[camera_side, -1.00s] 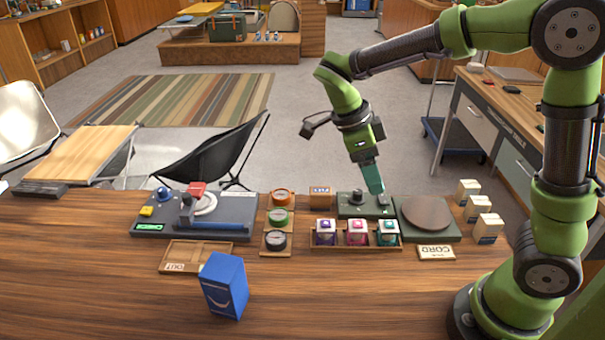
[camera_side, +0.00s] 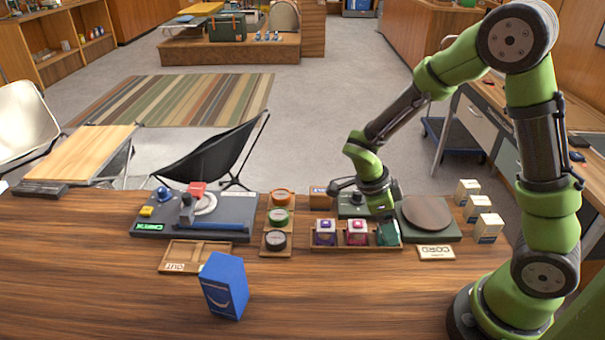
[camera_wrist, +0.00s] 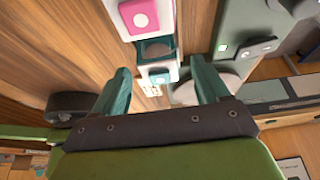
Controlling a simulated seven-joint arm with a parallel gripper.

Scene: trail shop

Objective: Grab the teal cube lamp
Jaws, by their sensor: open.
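The wooden lamp tray (camera_side: 340,248) holds a purple cube lamp (camera_side: 325,231), a pink cube lamp (camera_side: 357,231) and, at the right end, the teal cube lamp. In the side view my gripper (camera_side: 387,234) is low over that right end, and its teal fingers mostly hide the teal lamp. In the wrist view the teal cube lamp (camera_wrist: 159,76), white with a teal square, shows between the two spread fingers of my gripper (camera_wrist: 161,67). The fingers are open, and I cannot tell whether they touch it. The pink lamp (camera_wrist: 140,16) is just beyond.
A green base with a round brown plate (camera_side: 428,213) stands right of the tray, with a CORD sign (camera_side: 436,252) before it. Three compasses (camera_side: 278,217) stand left of the tray. A blue box (camera_side: 225,285) is at front left. The front middle table is clear.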

